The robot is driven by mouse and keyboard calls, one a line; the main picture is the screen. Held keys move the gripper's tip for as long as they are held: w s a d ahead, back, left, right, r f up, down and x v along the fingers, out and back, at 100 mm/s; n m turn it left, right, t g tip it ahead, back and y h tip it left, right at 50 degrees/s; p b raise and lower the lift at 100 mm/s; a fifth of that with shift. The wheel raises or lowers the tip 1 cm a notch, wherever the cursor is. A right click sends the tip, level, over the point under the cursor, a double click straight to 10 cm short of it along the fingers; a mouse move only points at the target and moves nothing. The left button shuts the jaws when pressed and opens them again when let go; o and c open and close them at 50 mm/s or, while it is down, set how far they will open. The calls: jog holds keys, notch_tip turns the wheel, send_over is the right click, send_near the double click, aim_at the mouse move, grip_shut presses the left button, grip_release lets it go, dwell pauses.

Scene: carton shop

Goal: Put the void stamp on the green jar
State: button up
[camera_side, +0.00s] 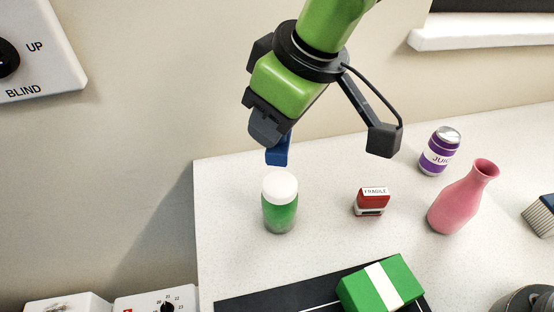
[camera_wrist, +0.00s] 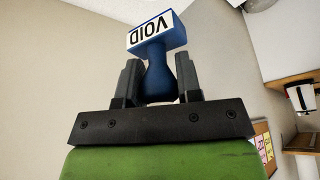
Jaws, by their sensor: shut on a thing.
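My gripper (camera_side: 270,130) is shut on the blue void stamp (camera_side: 278,153) and holds it in the air. In the wrist view, my gripper's fingers (camera_wrist: 160,85) close around the stamp's narrow blue handle. The stamp's white label (camera_wrist: 151,31) reads VOID there. The green jar (camera_side: 280,208) stands upright on the white table, with a white lid (camera_side: 280,187). The stamp is just above the lid in the side view and looks apart from it by a small gap. The jar is not visible in the wrist view.
Further right are a pink vase (camera_side: 460,203) and a purple juice can (camera_side: 439,152). A green box with a white band (camera_side: 358,293) lies at the front on a black mat (camera_side: 290,298). The table's left edge is near the jar.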

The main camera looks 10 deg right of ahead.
aim_at(275, 155)
jog(key=shift+f, duration=3)
jog(key=shift+f, duration=0.15)
jog(key=o, duration=0.9)
jog(key=shift+o, duration=0.2)
